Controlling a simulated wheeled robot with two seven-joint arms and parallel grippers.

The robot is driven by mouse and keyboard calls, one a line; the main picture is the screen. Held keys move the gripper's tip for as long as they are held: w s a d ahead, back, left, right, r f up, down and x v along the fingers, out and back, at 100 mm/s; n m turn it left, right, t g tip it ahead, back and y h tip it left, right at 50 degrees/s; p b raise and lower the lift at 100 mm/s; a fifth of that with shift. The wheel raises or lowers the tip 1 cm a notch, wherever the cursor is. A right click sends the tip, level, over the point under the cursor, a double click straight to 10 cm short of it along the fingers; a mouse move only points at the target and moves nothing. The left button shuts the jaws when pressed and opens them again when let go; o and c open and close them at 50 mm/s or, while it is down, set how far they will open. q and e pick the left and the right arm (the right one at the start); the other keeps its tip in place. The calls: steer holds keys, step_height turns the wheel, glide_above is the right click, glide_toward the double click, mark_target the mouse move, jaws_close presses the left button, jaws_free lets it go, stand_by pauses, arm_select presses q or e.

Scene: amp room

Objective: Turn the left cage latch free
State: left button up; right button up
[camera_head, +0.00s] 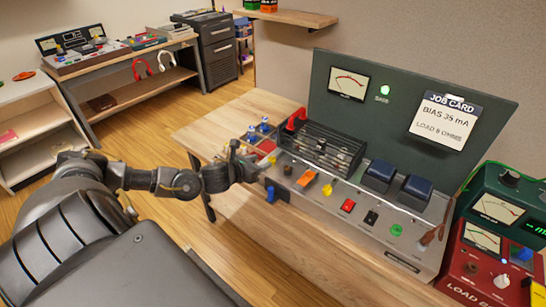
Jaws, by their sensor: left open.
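The black slatted cage (320,148) sits on the grey amplifier chassis (425,247), with glass-like parts showing inside it. I cannot make out the left cage latch with certainty; my gripper may cover part of the cage's left front side. My left gripper (254,172) is open at the chassis's left end, just left of the cage and near a blue piece (270,194) on the chassis front. Its fingertips are small and dark here, and I cannot tell whether they touch anything. My right gripper is out of view.
Orange (306,178) and yellow (327,189) controls stand before the cage. Red posts (296,119) stand at its back left. Two dark blue blocks (380,174) stand right. A green panel (330,75) rises behind. A red meter box (480,262) is far right.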

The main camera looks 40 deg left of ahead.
mark_target(270, 158)
arm_select(q)
steer(key=p+x, duration=0.1)
steer(key=x, duration=0.5)
steer(key=shift+w+d, duration=0.1)
steer(key=shift+w+f, duration=0.35)
steer(key=shift+w, duration=0.3)
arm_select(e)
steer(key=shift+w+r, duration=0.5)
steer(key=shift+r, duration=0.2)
arm_select(q)
steer(key=shift+c, duration=0.3)
